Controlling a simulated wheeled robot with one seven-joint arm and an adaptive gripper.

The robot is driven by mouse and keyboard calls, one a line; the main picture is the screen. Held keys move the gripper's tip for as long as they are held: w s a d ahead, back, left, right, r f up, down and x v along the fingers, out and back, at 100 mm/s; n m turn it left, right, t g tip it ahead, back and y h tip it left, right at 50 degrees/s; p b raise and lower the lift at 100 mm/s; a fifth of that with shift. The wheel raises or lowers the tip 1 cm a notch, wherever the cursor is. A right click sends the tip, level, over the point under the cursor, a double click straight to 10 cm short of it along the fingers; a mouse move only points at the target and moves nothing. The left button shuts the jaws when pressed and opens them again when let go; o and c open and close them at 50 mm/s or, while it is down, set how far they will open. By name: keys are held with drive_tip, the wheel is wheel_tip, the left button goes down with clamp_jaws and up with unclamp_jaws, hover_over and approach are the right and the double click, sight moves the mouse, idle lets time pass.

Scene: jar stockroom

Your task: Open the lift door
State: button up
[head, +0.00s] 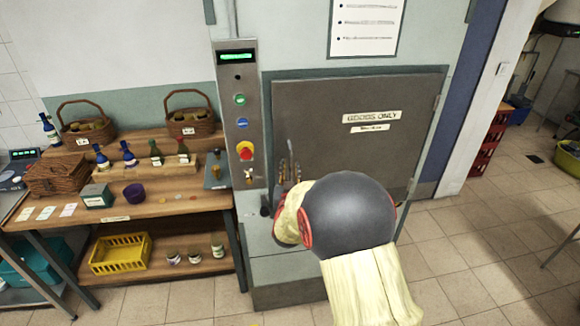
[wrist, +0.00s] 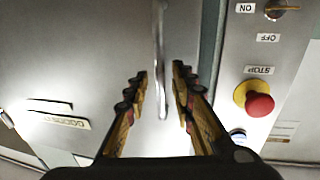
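The lift door (head: 335,150) is a grey metal panel with a "GOODS ONLY" sign (head: 372,116), and it looks shut in its frame. In the wrist view, which is upside down, the door (wrist: 75,55) fills the left side. A thin metal bar handle (wrist: 160,35) runs down the middle of that view. My gripper (wrist: 160,88) is open, with one dark and yellow fingertip on each side of the handle's end. I see a gap on both sides, so neither finger clearly touches it. In the head view my gripper (head: 289,168) is at the door's left edge, and my arm hides the door's lower part.
A control panel (head: 241,115) with a red stop knob (wrist: 259,104) stands close beside my gripper. A wooden shelf (head: 160,205) with bottles and baskets is at left. Tiled floor (head: 480,245) is open at right.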

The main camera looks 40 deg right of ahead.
drive_tip(key=shift+x, duration=1.15)
drive_tip(key=shift+a, duration=0.1)
drive_tip(key=shift+c, duration=1.2)
drive_tip(key=c, duration=0.4)
clamp_jaws()
